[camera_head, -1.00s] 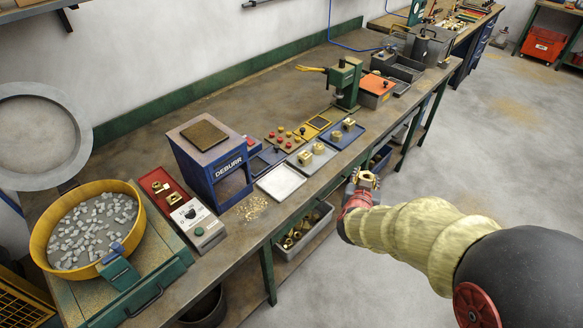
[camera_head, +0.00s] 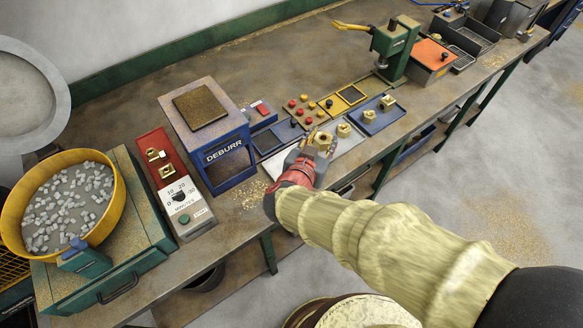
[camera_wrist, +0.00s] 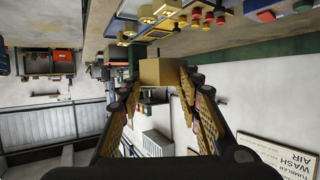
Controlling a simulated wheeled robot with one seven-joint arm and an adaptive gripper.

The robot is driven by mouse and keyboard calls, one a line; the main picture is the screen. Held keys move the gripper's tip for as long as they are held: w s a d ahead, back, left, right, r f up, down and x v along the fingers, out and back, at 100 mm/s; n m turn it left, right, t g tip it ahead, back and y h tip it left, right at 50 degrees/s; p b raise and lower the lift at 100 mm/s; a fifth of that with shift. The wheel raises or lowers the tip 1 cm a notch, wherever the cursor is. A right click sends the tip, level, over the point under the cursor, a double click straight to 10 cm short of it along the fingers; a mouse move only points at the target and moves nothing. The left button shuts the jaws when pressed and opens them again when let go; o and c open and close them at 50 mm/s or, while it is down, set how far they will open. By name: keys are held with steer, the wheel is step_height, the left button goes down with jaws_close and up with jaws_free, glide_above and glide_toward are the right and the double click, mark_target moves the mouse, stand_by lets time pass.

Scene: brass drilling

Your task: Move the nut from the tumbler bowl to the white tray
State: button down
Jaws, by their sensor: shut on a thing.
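My gripper (camera_head: 318,146) is over the bench in the head view, shut on a brass nut (camera_head: 322,139). In the wrist view the nut (camera_wrist: 160,72) shows as a plain tan block between the two fingertips (camera_wrist: 160,85). The white tray (camera_head: 277,162) lies beneath and beside my gripper, which hides most of it. The nut appears above the trays; its exact height is hard to tell. The yellow tumbler bowl (camera_head: 118,200), full of small grey stones, stands at the left.
The blue deburr box (camera_head: 226,160) stands just left of my gripper. A blue tray (camera_head: 390,118) with brass parts lies to the right, before the green press (camera_head: 395,50). A red tray and timer box (camera_head: 185,210) stand near the bowl. Brass chips lie on the bench.

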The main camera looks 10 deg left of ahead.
steer(key=s+a+f+n+y+b, duration=0.1)
steer(key=s+a, duration=0.3)
steer(key=s, duration=0.3)
steer(key=s+a+f, duration=0.1)
steer(key=s+a, duration=0.2)
steer(key=s, duration=0.3)
steer(key=w+f+b, duration=0.1)
steer(key=w+f, duration=0.2)
steer(key=w, duration=0.1)
steer(key=w+a+f, duration=0.1)
steer(key=w+f, duration=0.2)
steer(key=w, duration=0.1)
steer(key=w+f+b, duration=0.1)
steer(key=w+f, duration=0.2)
steer(key=w, duration=0.2)
steer(key=shift+a+f+b, duration=0.25)
steer(key=shift+a+b, duration=0.1)
steer(key=shift+w+f+b, duration=0.15)
steer(key=shift+f+b, duration=0.1)
steer(key=shift+f, duration=0.75)
steer(key=shift+w+f+b, duration=0.15)
steer(key=shift+f+b, duration=0.1)
steer(key=shift+f, duration=0.7)
steer(key=shift+f+b, duration=0.2)
steer(key=shift+b, duration=0.2)
steer(key=c, duration=1.3)
jaws_free()
steer(key=shift+o, duration=0.2)
